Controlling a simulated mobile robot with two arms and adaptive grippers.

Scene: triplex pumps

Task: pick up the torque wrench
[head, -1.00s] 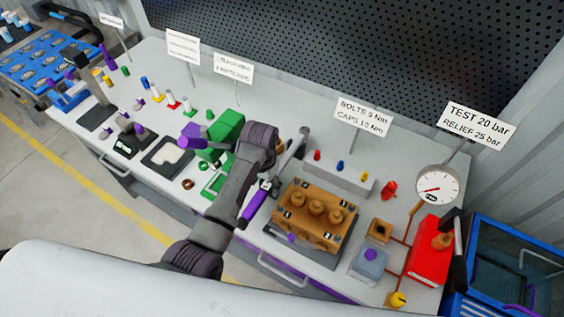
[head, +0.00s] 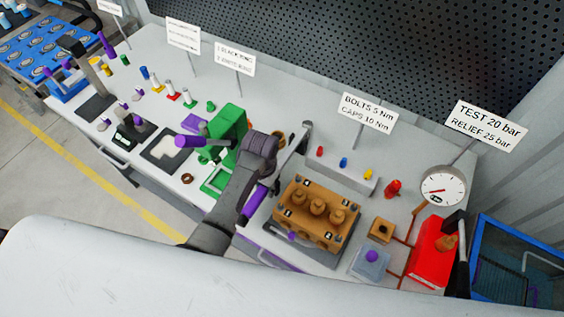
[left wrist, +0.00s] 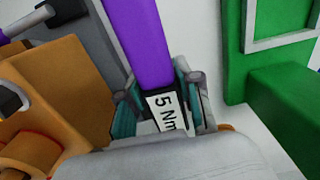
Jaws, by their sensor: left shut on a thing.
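The torque wrench (head: 256,201) has a purple handle and a grey shaft that runs up and to the right, left of the orange pump block (head: 316,212). In the left wrist view its purple grip (left wrist: 138,42) and white "5 Nm" label (left wrist: 168,112) lie between the fingers. My left gripper (head: 270,184) is shut on the wrench near the handle; it also shows in the left wrist view (left wrist: 160,105). My arm partly hides the wrench in the head view. I cannot tell whether the wrench touches the bench. My right gripper is not in view.
A green press (head: 228,130) stands close left of the gripper. A bolt rack (head: 340,172) is behind the pump block. A pressure gauge (head: 443,187) and red test box (head: 432,252) are at right. A blue bin (head: 515,262) is beyond the bench's right end.

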